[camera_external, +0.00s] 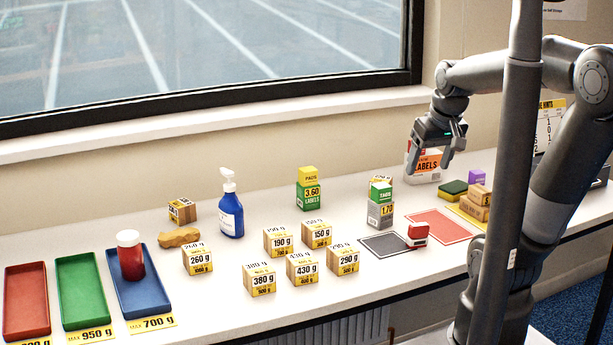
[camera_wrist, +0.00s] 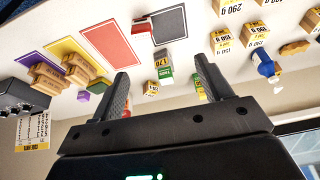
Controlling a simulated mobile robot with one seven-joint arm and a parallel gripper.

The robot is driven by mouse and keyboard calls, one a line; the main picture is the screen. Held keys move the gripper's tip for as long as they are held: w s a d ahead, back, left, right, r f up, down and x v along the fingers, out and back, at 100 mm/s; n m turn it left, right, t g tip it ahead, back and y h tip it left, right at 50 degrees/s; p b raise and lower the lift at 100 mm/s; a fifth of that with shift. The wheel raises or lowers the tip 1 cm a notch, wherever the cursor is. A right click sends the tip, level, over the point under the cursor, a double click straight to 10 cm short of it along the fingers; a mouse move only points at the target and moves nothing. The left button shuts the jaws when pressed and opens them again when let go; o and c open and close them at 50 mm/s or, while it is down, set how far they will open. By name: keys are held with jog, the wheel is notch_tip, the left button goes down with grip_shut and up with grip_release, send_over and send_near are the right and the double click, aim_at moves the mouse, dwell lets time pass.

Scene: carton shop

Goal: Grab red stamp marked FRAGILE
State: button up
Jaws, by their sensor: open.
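In the wrist view the stamp (camera_wrist: 142,25) shows near the top, beyond my fingertips. My gripper (camera_external: 431,157) is open and empty. It hangs above the back of the counter, in front of the white-and-orange LABELS box (camera_external: 424,166) in the external view, well above and apart from the stamp. In the wrist view the open fingers (camera_wrist: 162,70) frame small boxes.
A green-topped box stack (camera_external: 380,206) stands left of the red square. Several weight cartons (camera_external: 345,259) fill the counter's middle. Wooden blocks (camera_external: 475,206) and a sponge (camera_external: 453,189) lie right. A blue bottle (camera_external: 230,215) and coloured trays (camera_external: 82,290) stand left. The window wall borders the back.

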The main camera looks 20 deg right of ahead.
aim_at(420, 224)
jog(key=w+d+f+g, duration=0.4)
jog(key=w+d+f, duration=0.2)
jog(key=w+f, duration=0.25)
jog(key=shift+m+y, duration=0.4)
jog(key=f, duration=0.7)
jog(key=a+f, duration=0.1)
jog(key=f, duration=0.3)
jog(key=shift+s+f, duration=0.15)
jog(key=shift+f, duration=0.2)
jog(key=c, duration=1.1)
